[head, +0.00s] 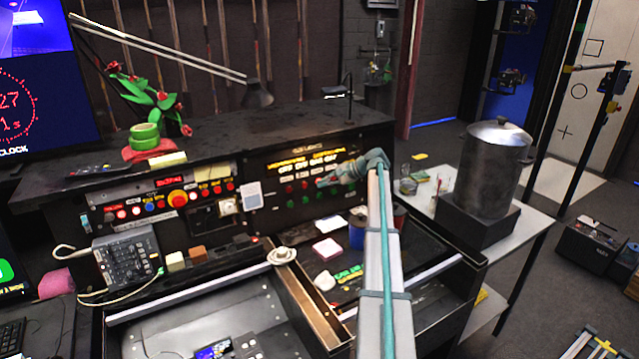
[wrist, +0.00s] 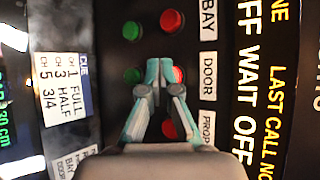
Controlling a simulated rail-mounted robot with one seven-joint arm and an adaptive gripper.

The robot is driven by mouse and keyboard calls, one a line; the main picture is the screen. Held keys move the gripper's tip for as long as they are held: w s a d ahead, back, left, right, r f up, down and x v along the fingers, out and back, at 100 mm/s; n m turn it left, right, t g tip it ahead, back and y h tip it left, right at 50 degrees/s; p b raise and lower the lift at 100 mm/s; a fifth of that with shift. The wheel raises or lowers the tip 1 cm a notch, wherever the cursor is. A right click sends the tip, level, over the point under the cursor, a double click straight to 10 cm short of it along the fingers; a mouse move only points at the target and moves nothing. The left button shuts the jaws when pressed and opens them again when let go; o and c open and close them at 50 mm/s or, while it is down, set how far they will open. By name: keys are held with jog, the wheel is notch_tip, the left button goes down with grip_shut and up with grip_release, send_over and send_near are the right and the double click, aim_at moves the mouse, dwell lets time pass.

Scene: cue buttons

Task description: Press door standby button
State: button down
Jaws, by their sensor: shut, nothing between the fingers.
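The wrist view shows the cue panel turned on its side, with red and green buttons beside labels. The DOOR label (wrist: 209,76) has a red button (wrist: 179,75) beside it, partly hidden by my fingertips, and a green button (wrist: 132,75) further left. My gripper (wrist: 160,72) is shut and empty, its fingertips over the DOOR row between these two and overlapping the red one. I cannot tell whether they touch it. In the head view my gripper (head: 322,183) points at the button panel (head: 268,216), and the arm hides its right part.
In the wrist view, a red button (wrist: 171,20) and green button (wrist: 131,30) lie by BAY, and another red button (wrist: 169,129) by PROP. The head view shows a desk lamp (head: 258,95), a plant (head: 155,97) and a large metal pot (head: 493,170).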

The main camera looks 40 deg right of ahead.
jog(key=shift+s+a, duration=0.1)
jog(key=shift+s, duration=0.5)
jog(key=shift+s+r, duration=0.1)
jog(key=s, duration=0.4)
jog(key=shift+s+a+r+p, duration=0.25)
jog(key=shift+s+r+p, duration=0.1)
jog(key=shift+s+p, duration=0.05)
dwell(0.5)
